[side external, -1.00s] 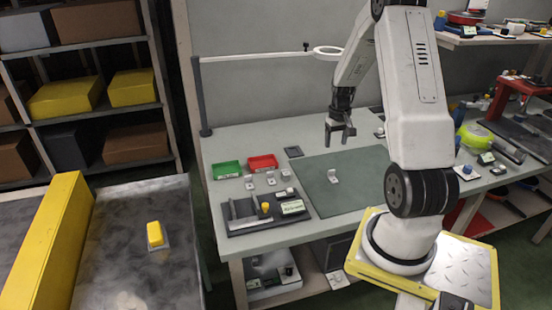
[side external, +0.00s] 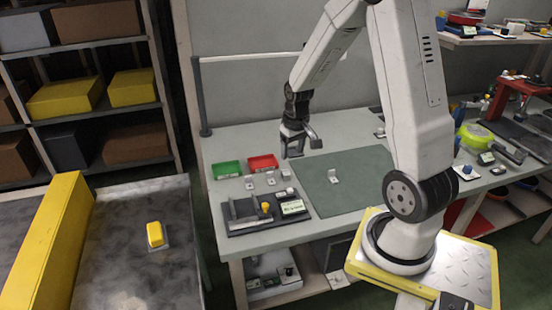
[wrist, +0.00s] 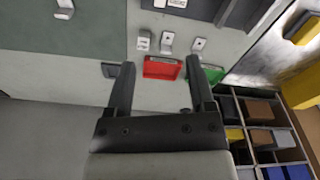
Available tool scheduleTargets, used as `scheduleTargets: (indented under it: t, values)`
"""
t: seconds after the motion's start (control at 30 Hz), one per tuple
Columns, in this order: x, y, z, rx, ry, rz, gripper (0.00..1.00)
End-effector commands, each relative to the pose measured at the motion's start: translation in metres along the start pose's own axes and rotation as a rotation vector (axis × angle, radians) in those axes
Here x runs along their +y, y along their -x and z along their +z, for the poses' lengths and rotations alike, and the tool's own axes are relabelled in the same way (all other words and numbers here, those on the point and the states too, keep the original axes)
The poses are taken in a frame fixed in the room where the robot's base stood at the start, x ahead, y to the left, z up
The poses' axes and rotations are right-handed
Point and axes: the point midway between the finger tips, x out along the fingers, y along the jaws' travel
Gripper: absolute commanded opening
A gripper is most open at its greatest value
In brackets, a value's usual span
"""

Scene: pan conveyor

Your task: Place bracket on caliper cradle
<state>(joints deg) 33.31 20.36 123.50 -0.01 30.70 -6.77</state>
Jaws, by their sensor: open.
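My gripper (side external: 300,149) is open and empty, held above the back of the bench near the red tray; its two fingers also show in the wrist view (wrist: 160,68). One small L-shaped metal bracket (side external: 334,177) stands on the green mat, at the upper left in the wrist view (wrist: 64,9). Further small metal parts sit in a row in front of the trays, including bracket-like pieces (side external: 249,183) (side external: 270,179) and a blockier piece (side external: 285,175). What looks like the caliper cradle is a dark fixture (side external: 240,226) with a small display, left of the mat.
A green tray (side external: 227,170) and a red tray (side external: 263,162) stand at the back left of the bench. A thin post with a horizontal bar (side external: 204,100) rises behind them. The green mat (side external: 355,190) is mostly bare. A yellow part (side external: 155,235) lies on the conveyor at left.

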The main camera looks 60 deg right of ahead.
Motion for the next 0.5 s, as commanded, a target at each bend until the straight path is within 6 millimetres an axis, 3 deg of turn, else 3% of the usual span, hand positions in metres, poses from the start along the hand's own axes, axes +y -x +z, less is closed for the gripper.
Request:
scheduleTargets:
  t: [0.03, 0.2, 0.5]
  values:
    - [-0.021, 0.005, 0.005, 0.013, 0.045, -0.004, 0.7]
    - [-0.077, 0.017, 0.032, 0.051, 0.17, -0.02, 0.7]
    - [-0.149, 0.032, 0.092, 0.113, 0.372, -0.063, 0.7]
